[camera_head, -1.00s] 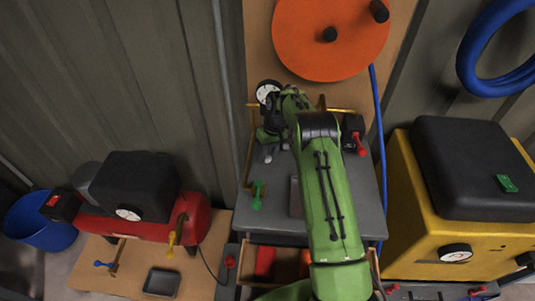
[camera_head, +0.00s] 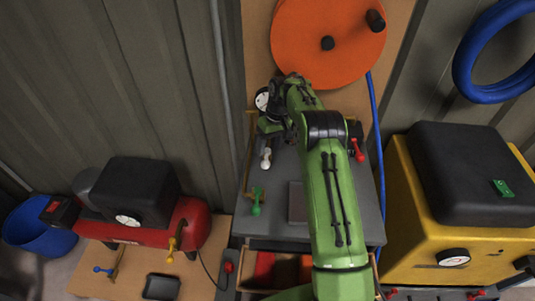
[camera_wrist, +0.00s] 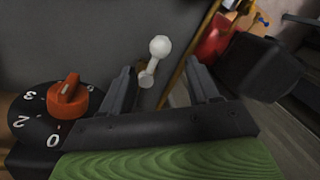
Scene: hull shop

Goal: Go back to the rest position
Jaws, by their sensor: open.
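My green arm reaches over the grey bench top (camera_head: 275,192) toward its back left. My gripper (camera_wrist: 165,75) is open in the wrist view, its two dark fingers apart. A white ball-ended lever (camera_wrist: 158,47) shows between and beyond the fingers; I see no contact with it. The white lever (camera_head: 265,158) also shows in the head view just below the wrist. An orange knob (camera_wrist: 70,92) on a black numbered dial (camera_wrist: 30,122) lies left of the fingers. In the head view my fingertips are hidden behind the wrist.
A green lever (camera_head: 257,200) and a red lever (camera_head: 357,150) stand on the bench. An open drawer (camera_head: 258,246) is below. A red compressor (camera_head: 185,225) is left, a yellow machine (camera_head: 435,245) right. An orange disc (camera_head: 300,50) hangs behind, with a blue hose (camera_head: 376,130) alongside.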

